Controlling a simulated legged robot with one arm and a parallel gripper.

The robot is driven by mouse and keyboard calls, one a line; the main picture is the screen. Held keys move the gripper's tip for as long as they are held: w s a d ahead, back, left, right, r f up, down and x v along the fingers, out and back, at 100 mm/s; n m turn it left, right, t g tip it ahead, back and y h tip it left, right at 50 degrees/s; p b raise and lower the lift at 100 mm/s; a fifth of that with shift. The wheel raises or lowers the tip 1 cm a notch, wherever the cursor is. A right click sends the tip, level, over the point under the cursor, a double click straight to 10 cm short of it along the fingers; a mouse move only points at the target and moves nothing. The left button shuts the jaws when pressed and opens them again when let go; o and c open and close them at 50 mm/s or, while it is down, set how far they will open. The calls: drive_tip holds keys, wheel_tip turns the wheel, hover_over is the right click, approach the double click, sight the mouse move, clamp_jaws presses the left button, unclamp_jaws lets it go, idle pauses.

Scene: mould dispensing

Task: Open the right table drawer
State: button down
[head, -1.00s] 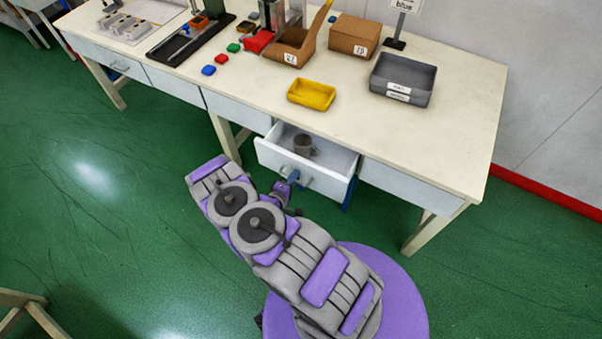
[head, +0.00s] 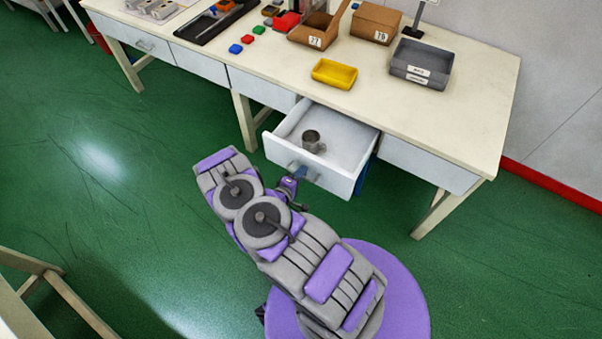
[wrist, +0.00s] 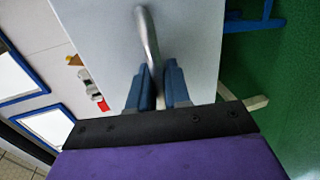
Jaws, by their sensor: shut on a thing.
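The right table drawer (head: 346,135) is a white drawer pulled well out from under the cream table, with a grey metal mug (head: 312,142) standing inside it. Its metal bar handle (wrist: 148,45) shows in the wrist view, running between the blue fingers of my gripper (wrist: 153,82). My gripper is shut on the handle, in front of the drawer's white front panel (wrist: 195,40). In the head view my gripper (head: 296,170) is at the drawer front, partly hidden by my arm.
The table top (head: 455,110) holds a yellow tray (head: 334,74), a grey bin (head: 420,64), cardboard boxes (head: 376,22) and small coloured blocks. A table leg (head: 432,212) stands at the right. A wooden frame (head: 50,275) is at lower left. Green floor in front is open.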

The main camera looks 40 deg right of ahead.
drive_tip(key=c, duration=1.4)
unclamp_jaws()
drive_tip(key=shift+w+a, duration=0.1)
drive_tip(key=shift+w, duration=0.2)
drive_tip(key=shift+o, duration=0.9)
drive_tip(key=shift+s+d, duration=0.1)
drive_tip(key=shift+d, duration=0.2)
drive_tip(key=shift+a, duration=0.1)
drive_tip(key=p+v, duration=0.1)
drive_tip(key=v, duration=1.6)
drive_tip(key=shift+p, duration=0.4)
drive_tip(key=shift+s, duration=0.15)
drive_tip(key=shift+a+f, duration=0.1)
